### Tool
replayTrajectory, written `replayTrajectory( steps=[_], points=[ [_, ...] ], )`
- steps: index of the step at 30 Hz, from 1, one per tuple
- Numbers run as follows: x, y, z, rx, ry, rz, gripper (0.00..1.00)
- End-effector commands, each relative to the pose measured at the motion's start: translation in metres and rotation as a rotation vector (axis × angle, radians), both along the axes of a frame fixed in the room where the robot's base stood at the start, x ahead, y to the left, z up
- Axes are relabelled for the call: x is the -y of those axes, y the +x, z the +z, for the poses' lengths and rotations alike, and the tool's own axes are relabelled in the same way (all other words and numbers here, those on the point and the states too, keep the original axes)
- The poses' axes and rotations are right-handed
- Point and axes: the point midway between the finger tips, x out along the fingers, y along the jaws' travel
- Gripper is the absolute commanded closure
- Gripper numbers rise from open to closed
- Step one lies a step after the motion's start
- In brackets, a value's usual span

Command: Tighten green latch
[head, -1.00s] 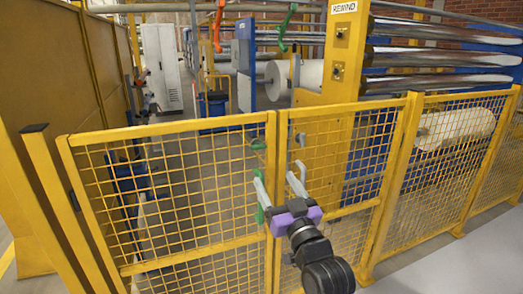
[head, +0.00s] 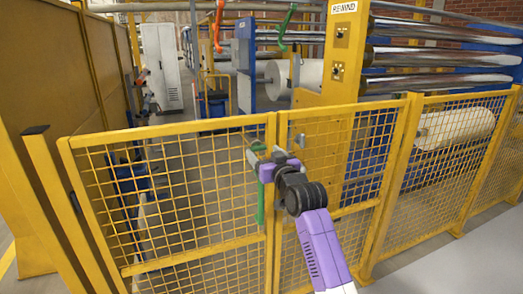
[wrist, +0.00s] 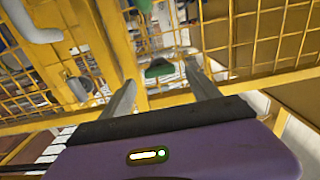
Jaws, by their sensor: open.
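Two green parts sit on the yellow mesh gate at its centre post. A small upper green latch part (head: 258,147) shows just behind my gripper (head: 264,155) in the head view. A longer green handle (head: 260,205) hangs upright below it, partly hidden by my gripper. In the wrist view, a green piece (wrist: 158,69) lies between the two grey fingers of my gripper (wrist: 160,78), beyond the tips. I cannot tell which green part this is or whether a finger touches it. My gripper is open and holds nothing.
The yellow mesh fence (head: 165,195) spans the front, with its centre post (head: 270,230) close to my gripper. A small grey fitting (head: 300,140) is on the right panel. Rollers (head: 440,55) stand behind the fence. Grey floor (head: 450,262) is clear at the lower right.

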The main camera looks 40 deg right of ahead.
Motion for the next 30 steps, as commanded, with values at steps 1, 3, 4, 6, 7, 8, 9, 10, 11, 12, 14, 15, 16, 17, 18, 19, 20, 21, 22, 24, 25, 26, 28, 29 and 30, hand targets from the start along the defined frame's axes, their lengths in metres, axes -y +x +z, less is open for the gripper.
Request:
replayTrajectory(
  steps=[1,3,4,6,7,8,9,10,11,12,14,15,16,17,18,19,20,21,22,24,25,26,28,29,30],
  points=[
    [0.002,0.006,0.001,0.000,0.000,0.000,0.29],
    [0.005,0.013,0.001,0.000,0.000,0.001,0.29],
    [0.006,0.015,0.000,0.000,0.000,0.001,0.29],
    [0.007,0.020,0.000,0.001,0.000,0.001,0.29],
    [0.008,0.021,0.001,0.002,-0.001,0.000,0.29],
    [0.008,0.022,0.001,0.002,-0.001,0.000,0.29],
    [0.009,0.023,0.001,0.002,-0.001,0.000,0.29],
    [0.009,0.023,0.000,0.001,0.000,0.000,0.29],
    [0.009,0.024,0.000,0.001,0.000,0.000,0.29],
    [0.009,0.024,0.000,0.001,0.000,0.000,0.29],
    [0.009,0.024,0.000,0.001,0.000,0.000,0.29],
    [0.009,0.024,0.000,0.001,0.000,0.000,0.29],
    [0.009,0.024,0.000,0.001,0.000,0.000,0.29],
    [0.009,0.024,0.000,0.001,0.000,0.000,0.29],
    [0.009,0.024,0.000,0.001,0.000,0.000,0.37],
    [0.009,0.024,0.000,0.001,0.000,0.000,0.43],
    [0.009,0.024,0.000,0.001,0.000,0.000,0.49],
    [0.009,0.023,0.000,0.001,0.000,0.000,0.57],
    [0.009,0.023,0.000,0.001,0.000,0.000,0.62],
    [0.009,0.023,0.000,0.001,0.000,0.000,0.76],
    [0.009,0.023,0.000,0.001,0.000,0.000,0.82],
    [0.009,0.023,0.000,0.001,0.000,0.000,0.88],
    [0.009,0.023,0.000,0.001,0.001,0.000,0.91],
    [0.009,0.023,0.000,0.002,0.001,0.000,0.91],
    [0.009,0.023,0.000,0.002,0.003,0.000,0.91]
  ],
)
